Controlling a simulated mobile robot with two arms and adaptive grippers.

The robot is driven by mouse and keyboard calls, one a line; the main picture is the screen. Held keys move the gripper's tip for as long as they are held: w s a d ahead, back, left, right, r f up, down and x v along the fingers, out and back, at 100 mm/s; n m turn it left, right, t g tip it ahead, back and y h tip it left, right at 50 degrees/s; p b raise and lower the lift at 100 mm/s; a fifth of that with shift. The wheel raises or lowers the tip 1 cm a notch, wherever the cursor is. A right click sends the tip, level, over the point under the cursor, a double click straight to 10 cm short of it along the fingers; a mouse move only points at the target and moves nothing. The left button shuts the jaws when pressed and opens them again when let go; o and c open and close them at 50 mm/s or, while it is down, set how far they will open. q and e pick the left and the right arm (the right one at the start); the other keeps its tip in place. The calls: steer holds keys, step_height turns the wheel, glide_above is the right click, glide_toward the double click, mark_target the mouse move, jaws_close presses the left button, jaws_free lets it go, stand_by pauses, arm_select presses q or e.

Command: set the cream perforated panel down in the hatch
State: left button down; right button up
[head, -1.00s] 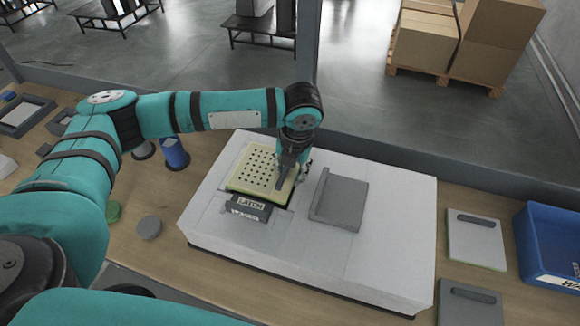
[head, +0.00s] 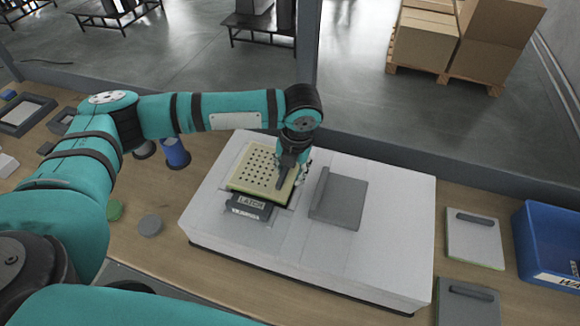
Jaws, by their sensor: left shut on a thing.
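The cream perforated panel (head: 256,168) lies over the hatch (head: 287,197) in the left part of the white housing (head: 395,225). It covers most of the opening, so I cannot tell whether it sits fully down in it. My left gripper (head: 287,178) is shut on the panel's right side. A dark block labelled LATCH (head: 250,203) is in front of the panel, near its front edge. My right gripper is not in view.
A grey plate (head: 339,199) lies on the housing, right of the hatch. Grey panels with handles (head: 474,240) and a blue bin (head: 545,245) are at the right. A blue can (head: 175,153) and a grey disc (head: 150,226) are at the left.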

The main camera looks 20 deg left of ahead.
arm_select(q)
steer(key=shift+f+p, duration=0.45)
steer(key=shift+p, duration=0.05)
stand_by(0.9)
steer(key=c, duration=0.8)
jaws_free()
step_height(320, 180, up, 7)
steer(key=p, duration=0.8)
